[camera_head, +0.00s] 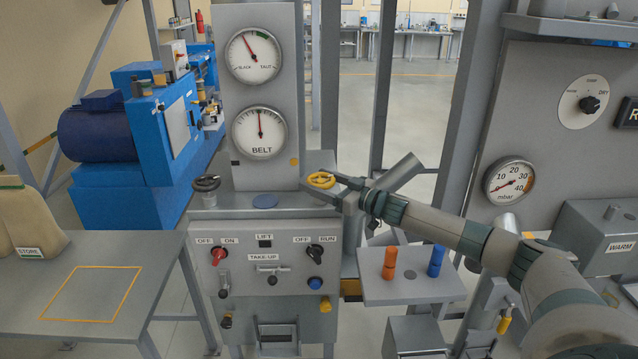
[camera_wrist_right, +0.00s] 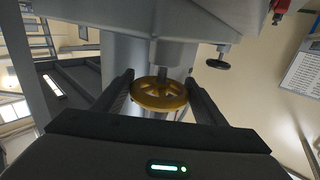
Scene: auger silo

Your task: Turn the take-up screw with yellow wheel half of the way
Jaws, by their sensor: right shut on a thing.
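The yellow wheel (camera_head: 321,179) of the take-up screw sits at the right end of the grey machine's top ledge. In the right wrist view the spoked wheel (camera_wrist_right: 160,95) lies between the two dark fingers, on a grey shaft. My right gripper (camera_head: 336,187) comes in from the right and is shut on the wheel's rim. The slack/taut dial (camera_head: 253,57) has its needle left of upright. The belt dial (camera_head: 259,132) has its needle about straight up. My left gripper is not in view.
A dark handwheel (camera_head: 206,184) stands at the ledge's left end. A slanted grey tube (camera_head: 401,173) rises close behind my right gripper. A small shelf (camera_head: 410,289) with orange and blue pegs is below my forearm. The left table (camera_head: 150,255) has a clear yellow-outlined square.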

